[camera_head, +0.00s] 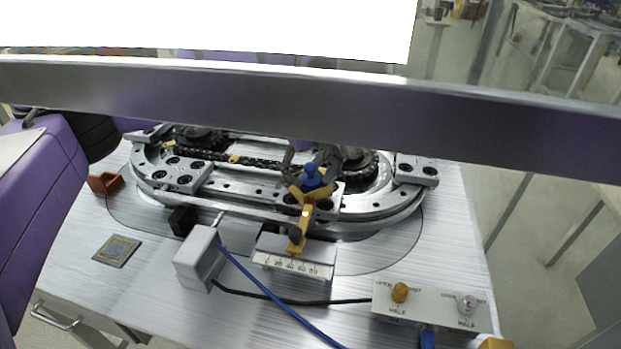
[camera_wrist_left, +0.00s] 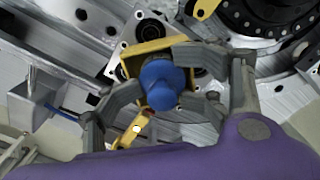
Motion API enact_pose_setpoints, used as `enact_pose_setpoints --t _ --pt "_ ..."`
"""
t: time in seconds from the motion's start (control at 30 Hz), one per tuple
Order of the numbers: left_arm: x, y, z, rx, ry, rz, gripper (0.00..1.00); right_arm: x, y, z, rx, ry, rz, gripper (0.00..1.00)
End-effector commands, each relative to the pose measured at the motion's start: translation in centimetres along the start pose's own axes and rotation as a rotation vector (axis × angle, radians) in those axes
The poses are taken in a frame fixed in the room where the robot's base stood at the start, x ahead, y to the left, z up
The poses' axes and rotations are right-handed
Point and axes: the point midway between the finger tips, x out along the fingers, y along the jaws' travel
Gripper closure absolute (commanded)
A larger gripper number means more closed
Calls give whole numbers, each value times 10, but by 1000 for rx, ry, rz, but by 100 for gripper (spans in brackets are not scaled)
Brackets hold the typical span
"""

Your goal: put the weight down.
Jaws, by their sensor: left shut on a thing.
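The piece that I take to be the weight has a blue knob-shaped top (camera_head: 311,177) and yellow parts around it. It is at the front of the ring track (camera_head: 245,189). My left gripper (camera_head: 313,166) is shut on it, with grey fingers on either side. In the left wrist view the blue top (camera_wrist_left: 163,84) shows between the fingers of the left gripper (camera_wrist_left: 172,78). Yellow parts show behind and below it. I cannot tell whether it touches the track. My right gripper is not in view.
A yellow pointer (camera_head: 299,238) hangs over a numbered scale (camera_head: 293,267). A grey box (camera_head: 200,257) with blue and black cables and a switch panel (camera_head: 433,305) are in front. A metal bar (camera_head: 480,120) crosses the view.

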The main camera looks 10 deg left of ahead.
Motion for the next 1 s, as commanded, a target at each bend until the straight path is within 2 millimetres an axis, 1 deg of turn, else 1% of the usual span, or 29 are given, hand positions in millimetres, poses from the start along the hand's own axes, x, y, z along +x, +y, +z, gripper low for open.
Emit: enact_pose_setpoints --t 0.07,0.2,0.3,0.4,0.5,0.63,1.0 --pt "-2 0 1 -1 -2 1 49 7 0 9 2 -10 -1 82" --pt "-35 -1 0 -1 -2 -3 49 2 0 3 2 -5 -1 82" --pt "-55 -1 0 0 -2 -5 49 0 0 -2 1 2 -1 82" --pt "-70 -1 0 0 -1 -4 49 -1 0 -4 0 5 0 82" --pt "-79 -1 0 0 -1 -4 49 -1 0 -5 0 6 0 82" --pt "-84 -1 0 0 -1 -4 49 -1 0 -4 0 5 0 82" --pt "-84 -2 0 1 -1 -5 49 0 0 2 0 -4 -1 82"
